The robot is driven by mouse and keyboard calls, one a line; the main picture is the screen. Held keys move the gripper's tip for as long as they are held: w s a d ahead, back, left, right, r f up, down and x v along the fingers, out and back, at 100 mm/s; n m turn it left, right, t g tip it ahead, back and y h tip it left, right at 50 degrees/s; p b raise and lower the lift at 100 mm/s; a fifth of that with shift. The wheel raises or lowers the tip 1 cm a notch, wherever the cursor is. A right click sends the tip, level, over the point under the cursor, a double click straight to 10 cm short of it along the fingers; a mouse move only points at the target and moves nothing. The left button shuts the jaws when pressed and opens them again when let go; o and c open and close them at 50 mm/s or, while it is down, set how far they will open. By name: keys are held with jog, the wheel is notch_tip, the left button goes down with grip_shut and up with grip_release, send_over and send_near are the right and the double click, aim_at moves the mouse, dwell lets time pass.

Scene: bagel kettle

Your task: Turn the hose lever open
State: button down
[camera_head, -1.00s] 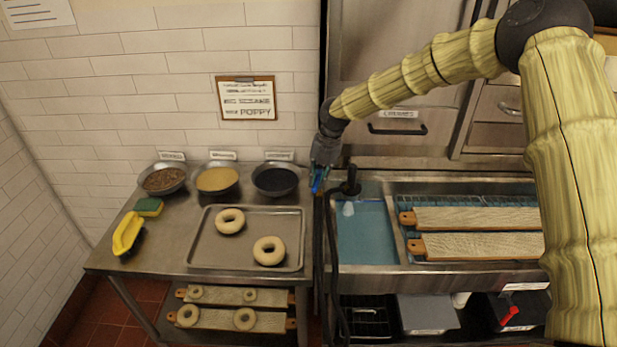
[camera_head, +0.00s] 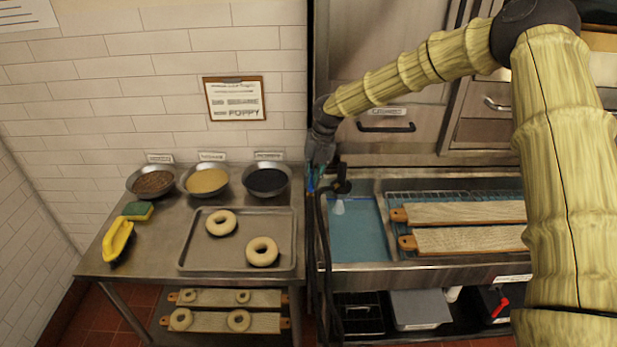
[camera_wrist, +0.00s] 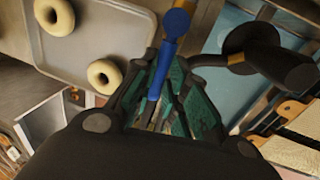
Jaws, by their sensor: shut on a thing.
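The blue hose lever (camera_head: 310,182) sits beside the black hose nozzle, between the steel table and the sink. In the wrist view the lever (camera_wrist: 176,25) is a blue bar with a round end, running down between the teal finger pads. My gripper (camera_wrist: 166,78) is shut on it. In the head view my gripper (camera_head: 317,172) points down at the lever and largely covers it. The black nozzle (camera_head: 342,184) hangs over the sink's left basin, and the black hose (camera_head: 323,235) drops in front of the sink. The wrist view shows the nozzle (camera_wrist: 255,50) right of the lever.
Left stands a steel table with a tray (camera_head: 190,262) of two bagels, three bowls, a sponge (camera_head: 138,211) and a yellow-handled tool (camera_head: 117,241). Wooden boards (camera_head: 465,213) lie over the sink's right side. Steel cabinets rise close behind my arm.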

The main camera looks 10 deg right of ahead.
jog(key=shift+s+f, duration=0.35)
jog(key=shift+f, duration=0.2)
jog(key=c, duration=1.4)
grip_release()
jog(key=shift+c, duration=0.2)
jog(key=shift+w+r, duration=0.2)
jog(key=shift+w, duration=0.05)
jog(key=shift+r, duration=0.45)
notch_tip(320, 180, up, 11)
jog(key=d, duration=0.2)
jog(key=shift+s+d, duration=0.2)
